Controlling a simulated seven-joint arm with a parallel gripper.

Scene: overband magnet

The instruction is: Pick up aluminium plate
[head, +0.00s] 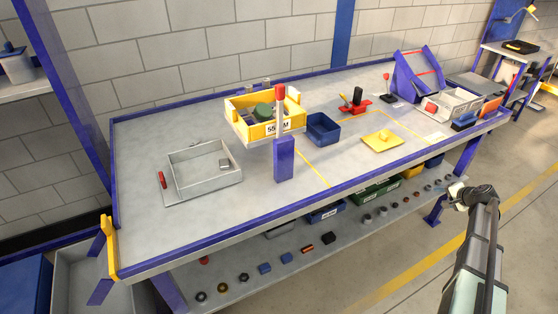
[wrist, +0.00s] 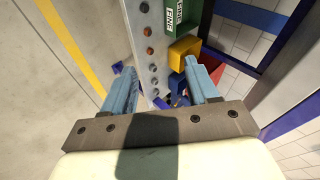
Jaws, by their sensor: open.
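My gripper (wrist: 157,70) is open in the wrist view, with its two light-blue fingers apart and nothing held between them. In the head view my arm is at the lower right, off the front of the bench, and the fingers cannot be made out. A small grey piece (head: 225,164) lies in the open grey tray (head: 190,192) on the left of the bench. It may be the aluminium plate, but I cannot tell for sure. My gripper is far to the right of it. No plate is recognisable in the wrist view.
A yellow bin (head: 264,129) and a blue post with a red-topped rod (head: 284,160) stand right of the tray. A blue box (head: 323,130) and a yellow plate with a knob (head: 382,141) are farther right. The lower shelf (head: 330,240) holds several small parts.

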